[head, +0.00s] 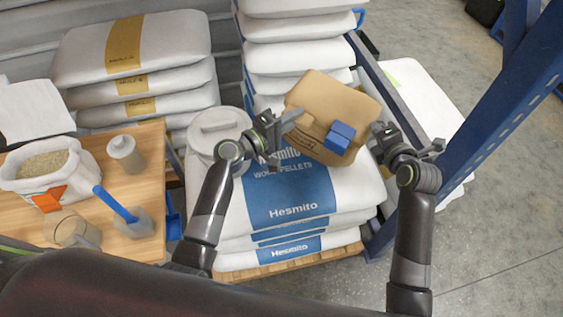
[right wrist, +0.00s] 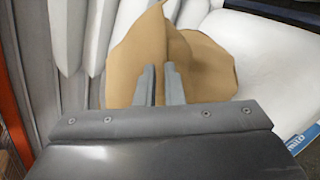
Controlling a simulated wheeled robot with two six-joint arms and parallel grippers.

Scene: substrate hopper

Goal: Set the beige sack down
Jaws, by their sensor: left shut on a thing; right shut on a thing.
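The beige sack (head: 335,98) is at the upper middle of the head view, over the stack of white Hesmito wood pellet sacks (head: 290,190). It is tilted, and a blue patch or block (head: 340,137) shows on its near side. My left gripper (head: 285,124) is shut on its left near corner. My right gripper (head: 378,132) is shut on its right near corner. In the right wrist view the fingers pinch the sack's cloth (right wrist: 205,65), which bulges beyond them. I cannot tell whether its underside touches the stack.
A wooden table (head: 100,155) on the left holds an open grain bag (head: 45,165), a scoop (head: 130,215) and jars. A white lidded bucket (head: 215,128) stands beside my left arm. White sack stacks (head: 135,50) rise behind. A blue rack post (head: 485,120) stands at the right.

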